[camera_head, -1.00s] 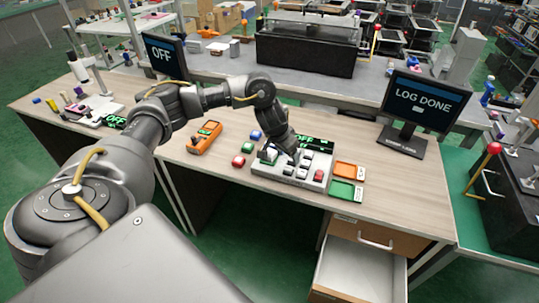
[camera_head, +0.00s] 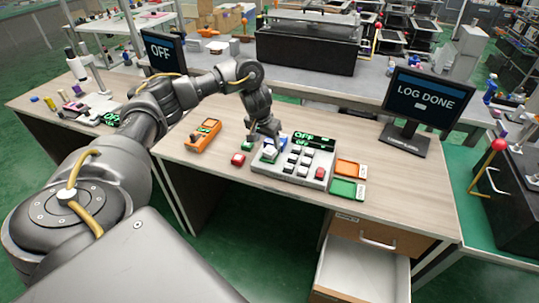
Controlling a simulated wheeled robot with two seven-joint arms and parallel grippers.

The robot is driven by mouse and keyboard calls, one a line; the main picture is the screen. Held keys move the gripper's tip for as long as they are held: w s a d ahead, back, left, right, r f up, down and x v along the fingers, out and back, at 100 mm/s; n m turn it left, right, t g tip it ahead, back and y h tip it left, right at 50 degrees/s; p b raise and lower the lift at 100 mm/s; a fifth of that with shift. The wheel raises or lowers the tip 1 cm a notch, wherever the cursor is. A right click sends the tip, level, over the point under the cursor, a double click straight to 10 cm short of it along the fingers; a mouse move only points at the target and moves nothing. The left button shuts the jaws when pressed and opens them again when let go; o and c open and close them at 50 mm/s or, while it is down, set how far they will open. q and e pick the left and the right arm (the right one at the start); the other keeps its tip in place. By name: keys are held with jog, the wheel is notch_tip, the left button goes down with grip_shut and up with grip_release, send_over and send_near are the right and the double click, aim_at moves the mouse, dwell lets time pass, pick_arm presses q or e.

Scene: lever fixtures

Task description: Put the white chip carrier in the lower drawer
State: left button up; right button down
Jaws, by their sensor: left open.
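The white chip carrier seems to be the small pale block (camera_head: 268,153) at the left end of the grey button fixture (camera_head: 304,179). It is small, and the gripper partly hides it. My left gripper (camera_head: 266,138) is open and points down just above this block; I cannot tell whether it touches it. The lower drawer (camera_head: 360,268) is pulled open below the desk's right side, and its visible floor is bare. The upper drawer (camera_head: 378,240) above it is shut. My right gripper is not in view.
An orange meter (camera_head: 203,136) lies farther left. Orange (camera_head: 350,168) and green (camera_head: 346,189) trays sit right of it. A "LOG DONE" monitor (camera_head: 420,95) stands at the back right.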

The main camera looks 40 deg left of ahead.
aim_at(270, 150)
pick_arm(q)
jog(key=b+x, duration=0.2)
jog(key=x, duration=0.3)
jog(key=shift+d, duration=0.15)
jog(key=shift+f, duration=0.15)
jog(key=shift+c, duration=0.5)
jog(key=c, duration=0.9)
jog(key=shift+c, duration=0.7)
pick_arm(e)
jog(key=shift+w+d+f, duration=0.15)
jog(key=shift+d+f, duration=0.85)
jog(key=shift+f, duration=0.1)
pick_arm(q)
jog(key=shift+r, duration=0.2)
